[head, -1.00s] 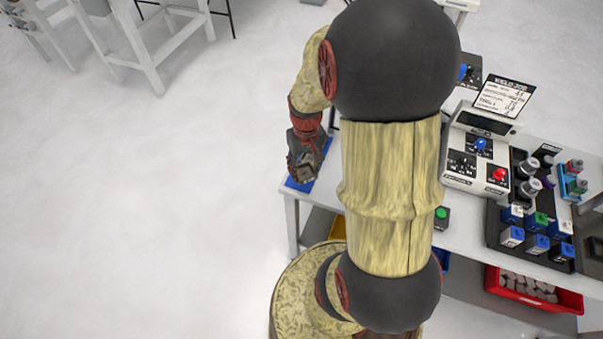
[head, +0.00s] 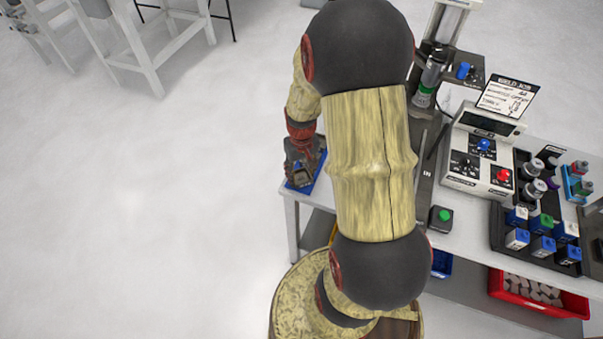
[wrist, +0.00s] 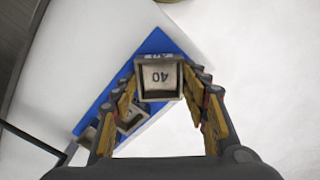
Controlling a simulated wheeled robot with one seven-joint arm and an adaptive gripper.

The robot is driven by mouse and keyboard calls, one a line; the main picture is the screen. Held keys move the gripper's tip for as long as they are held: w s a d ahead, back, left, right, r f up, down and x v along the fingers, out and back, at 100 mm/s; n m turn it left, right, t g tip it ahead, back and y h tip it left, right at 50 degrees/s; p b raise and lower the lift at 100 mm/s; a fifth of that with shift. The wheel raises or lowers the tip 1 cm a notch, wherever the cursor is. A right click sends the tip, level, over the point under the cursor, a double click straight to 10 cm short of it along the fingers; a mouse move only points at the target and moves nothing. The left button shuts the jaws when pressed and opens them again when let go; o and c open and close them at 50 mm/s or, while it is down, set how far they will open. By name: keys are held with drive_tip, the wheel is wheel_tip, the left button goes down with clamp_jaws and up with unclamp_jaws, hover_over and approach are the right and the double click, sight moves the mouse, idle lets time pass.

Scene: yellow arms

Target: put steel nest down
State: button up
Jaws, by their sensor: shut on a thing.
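The steel nest (wrist: 158,92) is a small square metal block with a recessed face marked 40. In the wrist view it sits between my fingertips, and my gripper (wrist: 162,80) is shut on it. The blue mat (wrist: 158,42) lies below it; whether the nest touches the mat is unclear. In the head view my gripper (head: 301,172) is over the blue mat (head: 319,181) at the table's left end, and the nest cannot be made out there. Another steel block (wrist: 131,117) lies on the mat, partly behind the left finger.
The white table (head: 330,194) has its left edge close to the mat. A press (head: 428,75), a control box (head: 482,150) and a dark tray with bottles and blocks (head: 497,228) stand to the right. A red bin (head: 530,297) is below. Open floor lies left.

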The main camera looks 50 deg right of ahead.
sight(301, 179)
drive_tip(key=shift+f, duration=0.15)
drive_tip(key=o, duration=1.4)
drive_tip(key=shift+o, duration=0.2)
wheel_tip(301, 179, up, 12)
drive_tip(key=p, duration=0.3)
drive_tip(key=a+r+n+t, duration=0.2)
drive_tip(key=a+r, duration=0.9)
drive_tip(key=r, duration=0.2)
drive_tip(key=s+a+r+n+t, duration=0.2)
drive_tip(key=s+a+r, duration=0.5)
drive_tip(key=a, duration=0.4)
drive_tip(key=shift+s+a+r+n+t, duration=0.3)
drive_tip(key=shift+a+r+t, duration=0.15)
drive_tip(key=shift+t, duration=0.35)
